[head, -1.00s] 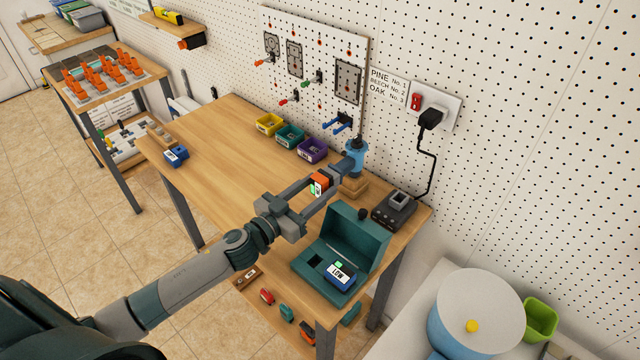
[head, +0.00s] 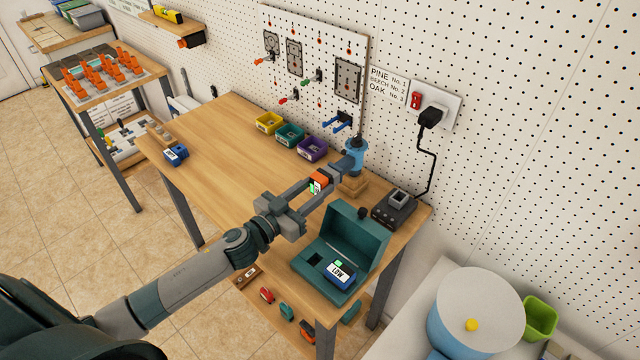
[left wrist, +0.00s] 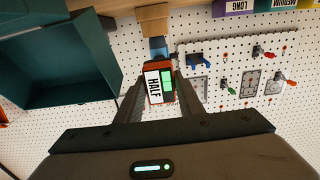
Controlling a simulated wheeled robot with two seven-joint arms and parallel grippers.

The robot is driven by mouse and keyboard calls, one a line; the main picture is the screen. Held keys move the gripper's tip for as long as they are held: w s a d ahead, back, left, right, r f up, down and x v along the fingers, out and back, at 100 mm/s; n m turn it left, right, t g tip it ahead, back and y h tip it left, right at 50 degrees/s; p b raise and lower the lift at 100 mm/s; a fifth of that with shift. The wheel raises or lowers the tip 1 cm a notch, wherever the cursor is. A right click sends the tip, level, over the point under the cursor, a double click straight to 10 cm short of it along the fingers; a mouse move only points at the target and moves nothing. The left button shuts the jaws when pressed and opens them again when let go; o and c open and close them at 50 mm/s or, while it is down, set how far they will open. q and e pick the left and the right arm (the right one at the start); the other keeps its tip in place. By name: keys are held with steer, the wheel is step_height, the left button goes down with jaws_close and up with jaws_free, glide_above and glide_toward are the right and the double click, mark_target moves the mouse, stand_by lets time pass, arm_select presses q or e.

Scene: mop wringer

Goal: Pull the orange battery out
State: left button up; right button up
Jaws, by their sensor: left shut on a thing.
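The orange battery (head: 319,180) has a white label and a green patch; in the left wrist view (left wrist: 158,84) the label reads HALF. My left gripper (head: 322,182) is shut on it, with one finger on each side. In the left wrist view, the gripper (left wrist: 160,92) reaches forward to the battery. The blue tool (head: 355,158) stands on a wooden block just beyond it, and the battery lies against the tool's dark end. I cannot tell whether they are still joined. My right gripper is not in view.
A green open case (head: 359,234) holding a blue battery marked LOW (head: 340,276) stands near the bench's front right. A black charger (head: 394,209) is right of the tool. Yellow, teal and purple bins line the wall. The bench's left middle (head: 225,145) is clear.

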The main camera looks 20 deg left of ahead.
arm_select(q)
steer(key=shift+s+a, duration=0.1)
steer(key=shift+v, duration=2.5)
steer(key=shift+s, duration=0.25)
